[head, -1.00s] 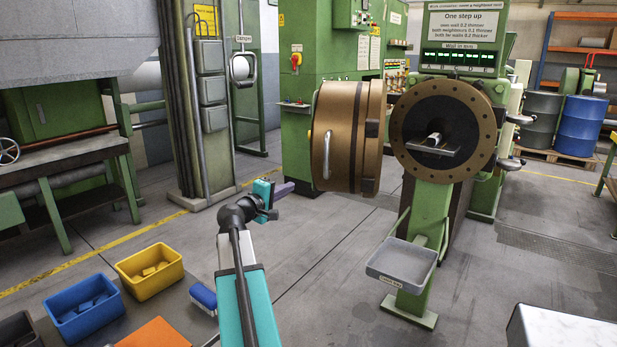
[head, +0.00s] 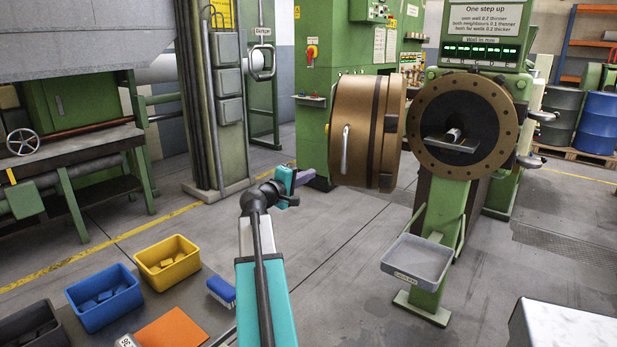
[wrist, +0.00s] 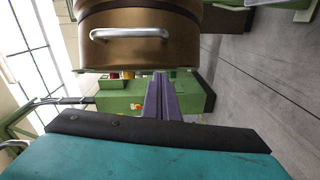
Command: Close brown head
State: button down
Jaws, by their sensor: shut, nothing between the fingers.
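The brown head (head: 357,133) is a bronze drum swung out to the left of the round flanged opening (head: 429,136) of the green extruder. A gap shows between the head and that opening. Its silver handle (head: 345,150) faces left toward my arm, and the handle also shows at the top of the wrist view (wrist: 130,34). My gripper (head: 308,174) is left of the head and a little below the handle, apart from it. Its purple fingers (wrist: 163,98) are shut and empty in the wrist view.
A grey tray (head: 388,262) is fixed to the extruder's front leg. Yellow (head: 152,276) and blue (head: 91,317) bins stand on a surface at the lower left. A white block (head: 575,325) is at the lower right. Open floor lies between.

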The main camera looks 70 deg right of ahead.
jog(key=s+d+p, duration=0.3)
jog(key=s+d, duration=0.2)
jog(key=d, duration=0.3)
jog(key=shift+s+f, duration=0.35)
jog(key=shift+f, duration=0.1)
dwell(0.3)
jog(key=shift+s+a, duration=0.1)
jog(key=shift+a, duration=0.05)
